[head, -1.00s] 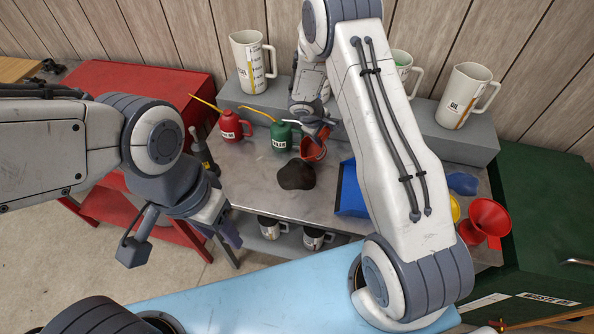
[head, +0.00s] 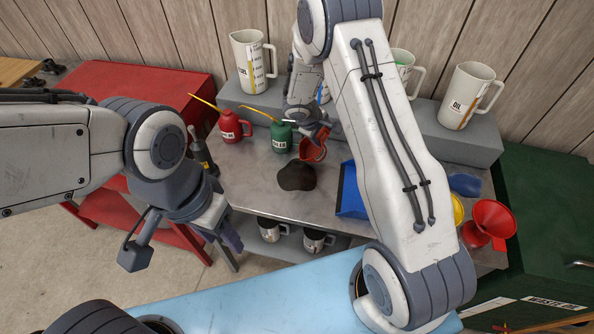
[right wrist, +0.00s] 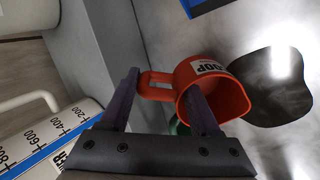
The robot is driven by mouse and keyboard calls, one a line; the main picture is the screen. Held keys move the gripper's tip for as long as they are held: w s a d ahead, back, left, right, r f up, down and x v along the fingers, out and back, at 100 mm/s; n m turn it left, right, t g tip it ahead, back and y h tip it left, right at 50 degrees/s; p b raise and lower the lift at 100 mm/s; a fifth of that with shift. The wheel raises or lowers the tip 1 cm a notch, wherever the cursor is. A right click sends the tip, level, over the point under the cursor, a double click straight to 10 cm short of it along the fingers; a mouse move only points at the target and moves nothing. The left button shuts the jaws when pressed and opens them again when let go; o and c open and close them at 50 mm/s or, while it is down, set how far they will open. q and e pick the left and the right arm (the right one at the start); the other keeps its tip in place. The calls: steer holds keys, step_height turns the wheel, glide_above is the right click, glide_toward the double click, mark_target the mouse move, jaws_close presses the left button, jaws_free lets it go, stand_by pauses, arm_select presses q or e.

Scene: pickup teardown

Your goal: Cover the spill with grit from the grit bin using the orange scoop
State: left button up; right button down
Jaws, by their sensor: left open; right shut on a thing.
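The orange scoop (head: 313,147) is held over the metal bench, just behind the spill. It also shows in the right wrist view (right wrist: 213,85), with a label on its side and its loop handle between the fingers. My right gripper (right wrist: 165,105) is shut on that handle. The scoop is tilted; I cannot tell whether it holds grit. The spill (head: 296,176) is a dark patch on the bench, dark all over, and shows in the right wrist view (right wrist: 270,88). My left gripper (head: 228,238) is open and empty, front left of the bench. I cannot identify the grit bin.
A blue container (head: 350,192) stands right of the spill, partly behind my right arm. A red oil can (head: 232,128) and a green one (head: 281,137) stand behind. Measuring jugs (head: 468,96) line the grey shelf. Red funnels (head: 490,222) are at the right.

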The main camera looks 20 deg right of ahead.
mark_target(320, 137)
steer(key=shift+s+a+r+t+h+b, duration=0.35)
steer(key=shift+a+r+h+b, duration=0.2)
steer(key=shift+b, duration=0.45)
stand_by(0.7)
steer(key=shift+a+f+b, duration=0.1)
steer(key=shift+f+b, duration=0.05)
steer(key=shift+b, duration=0.2)
steer(key=shift+s+a, duration=0.1)
steer(key=shift+s+a+t+h+b, duration=0.2)
steer(key=shift+a+t+h+b, duration=0.15)
steer(key=shift+h+b, duration=0.55)
steer(key=shift+s+a+r+t+h+b, duration=0.25)
steer(key=shift+a+r+t+h+b, duration=0.15)
steer(key=shift+r+b, duration=0.15)
stand_by(1.6)
